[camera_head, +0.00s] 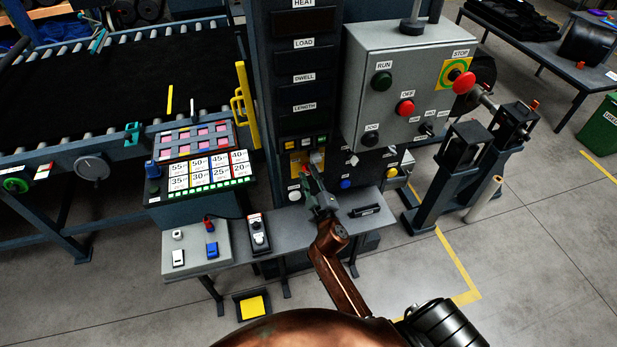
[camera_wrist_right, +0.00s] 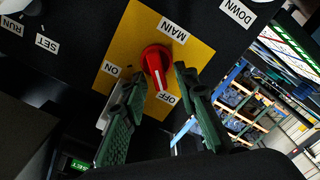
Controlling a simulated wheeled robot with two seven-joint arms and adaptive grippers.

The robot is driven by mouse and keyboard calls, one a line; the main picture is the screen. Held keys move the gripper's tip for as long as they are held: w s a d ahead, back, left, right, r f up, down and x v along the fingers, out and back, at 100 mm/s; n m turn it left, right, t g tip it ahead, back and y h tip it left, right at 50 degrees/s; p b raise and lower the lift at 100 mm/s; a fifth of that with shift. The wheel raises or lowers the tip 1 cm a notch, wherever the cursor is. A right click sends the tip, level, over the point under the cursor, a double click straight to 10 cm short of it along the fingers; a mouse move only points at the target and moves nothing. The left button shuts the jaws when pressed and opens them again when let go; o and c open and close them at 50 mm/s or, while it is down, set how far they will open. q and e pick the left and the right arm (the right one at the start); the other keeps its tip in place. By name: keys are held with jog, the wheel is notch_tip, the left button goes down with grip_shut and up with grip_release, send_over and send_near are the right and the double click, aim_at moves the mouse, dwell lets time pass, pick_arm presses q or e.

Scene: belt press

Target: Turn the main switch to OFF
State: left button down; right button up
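The main switch is a red rotary knob (camera_wrist_right: 155,59) on a yellow plate (camera_wrist_right: 185,47) labelled MAIN, ON and OFF. In the right wrist view its white pointer line points down, close to the OFF label (camera_wrist_right: 168,98); the ON label (camera_wrist_right: 115,70) is to its left. My right gripper (camera_wrist_right: 158,77) is open, with one green finger on either side of the knob's lower part. I cannot tell whether the fingers touch it. In the head view my right gripper (camera_head: 313,170) reaches the yellow plate (camera_head: 296,160) on the dark press column and partly hides it. My left gripper is out of view.
A grey control box (camera_head: 400,70) with RUN, STOP and OFF buttons juts out above right of the gripper. A grey shelf (camera_head: 290,225) lies below the panel, holding small switch boxes. A roller conveyor with a black belt (camera_head: 110,75) stands at left.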

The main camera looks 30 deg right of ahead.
jog(key=m, duration=0.4)
jog(key=shift+s+d+r, duration=0.1)
jog(key=shift+d+r, duration=0.05)
jog(key=shift+d, duration=0.15)
jog(key=s+m+b, duration=0.1)
jog(key=s+m, duration=0.7)
jog(key=m, duration=0.6)
jog(key=s+f+n+g+b, duration=0.2)
jog(key=f+g, duration=0.1)
jog(key=f, duration=1.1)
jog(key=s+f+n+g+y+b, duration=0.1)
jog(key=s+f+n+g, duration=0.1)
jog(key=f, duration=1.3)
jog(key=shift+s+f+n+g+b, duration=0.2)
jog(key=shift+n+g+b, duration=0.1)
jog(key=shift+g+b, duration=0.1)
jog(key=shift+r, duration=0.15)
